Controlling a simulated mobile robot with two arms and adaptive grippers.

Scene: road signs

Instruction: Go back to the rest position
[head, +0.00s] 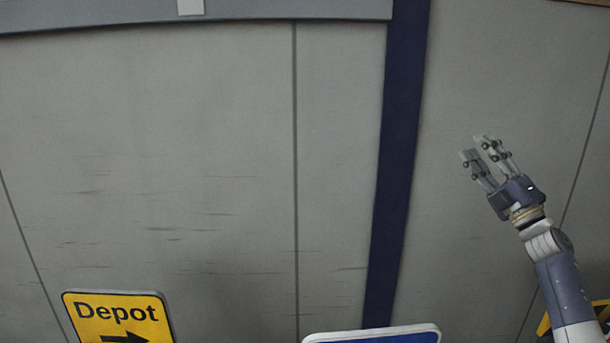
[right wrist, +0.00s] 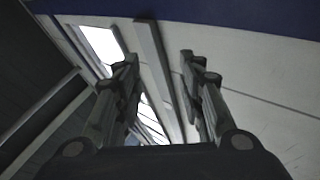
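My right gripper (head: 483,155) is raised at the right of the head view, in front of the grey wall, with its fingers pointing up and to the left. The right wrist view shows its two fingers (right wrist: 160,70) spread apart with nothing between them. It is open and empty. My left gripper is not in either view.
A yellow Depot sign (head: 118,312) with a black arrow stands at the lower left. The top of a blue sign with a white border (head: 375,336) shows at the bottom centre. A grey wall (head: 180,150) with a dark blue vertical stripe (head: 400,130) fills the background.

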